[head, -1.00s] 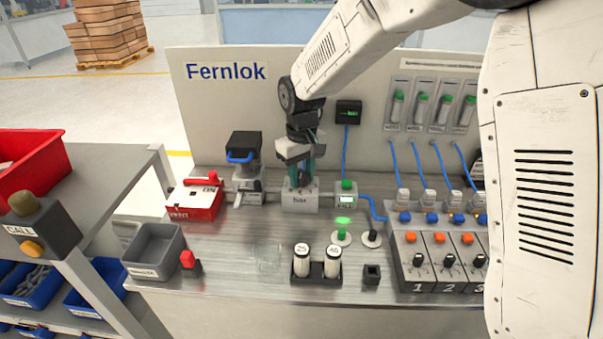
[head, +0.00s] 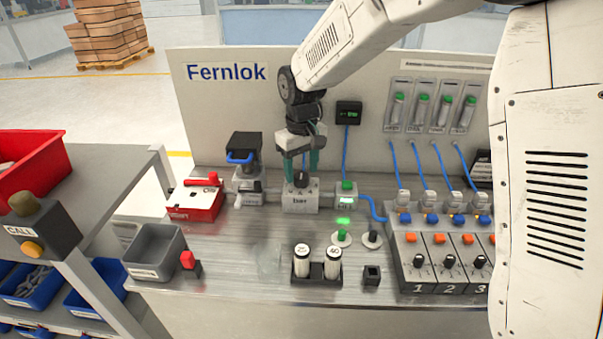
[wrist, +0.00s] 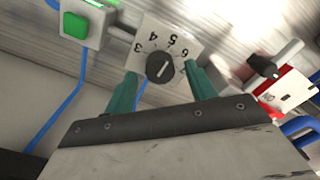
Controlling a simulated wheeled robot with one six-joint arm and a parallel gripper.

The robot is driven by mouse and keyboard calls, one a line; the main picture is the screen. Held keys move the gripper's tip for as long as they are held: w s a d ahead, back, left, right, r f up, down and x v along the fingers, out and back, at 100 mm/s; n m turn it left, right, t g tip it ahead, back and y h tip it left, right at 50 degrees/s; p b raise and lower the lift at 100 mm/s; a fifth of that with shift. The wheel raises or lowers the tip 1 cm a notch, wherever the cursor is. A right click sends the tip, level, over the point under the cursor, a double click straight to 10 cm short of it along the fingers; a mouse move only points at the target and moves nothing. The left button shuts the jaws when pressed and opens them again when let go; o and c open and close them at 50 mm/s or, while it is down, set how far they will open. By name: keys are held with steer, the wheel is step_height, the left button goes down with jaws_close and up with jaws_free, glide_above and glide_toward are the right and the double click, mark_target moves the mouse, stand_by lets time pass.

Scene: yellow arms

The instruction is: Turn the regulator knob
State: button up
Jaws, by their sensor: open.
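The regulator is a light grey block marked "bar" (head: 300,201) on the bench, with a black round knob (head: 301,178) on top. In the wrist view the knob (wrist: 160,67) has a white pointer line and sits on a dial plate (wrist: 182,42) with numbers. My gripper (head: 300,165) points down above the regulator, its green fingers apart. In the wrist view the fingers (wrist: 163,90) are spread to either side of the knob, with clear gaps between each finger and the knob. The knob is not gripped.
A red box with a lever (head: 194,203) and a grey valve unit (head: 246,180) stand left of the regulator. A green-button block (head: 346,194) stands close on its right. Two white cylinders (head: 317,262) and numbered switch modules (head: 440,262) stand nearer the front. A panel rises behind.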

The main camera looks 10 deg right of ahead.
mark_target(302, 176)
step_height(302, 176, up, 6)
steer(key=shift+f, duration=0.1)
stand_by(0.4)
steer(key=s, duration=0.1)
steer(key=s+f, duration=0.1)
steer(key=s+d+g, duration=0.1)
steer(key=shift+f+m, duration=0.25)
steer(key=shift+m, duration=0.05)
steer(key=s+d+r+m, duration=0.1)
steer(key=s+d, duration=0.4)
steer(key=s, duration=0.5)
steer(key=s+d+r+m+t, duration=0.1)
steer(key=s+d+r, duration=0.3)
steer(key=s, duration=0.6)
steer(key=s+d+r+m+t, duration=0.1)
steer(key=s+d+r+m, duration=0.2)
steer(key=s+d, duration=0.5)
steer(key=shift+s+d, duration=0.2)
steer(key=shift+s, duration=0.95)
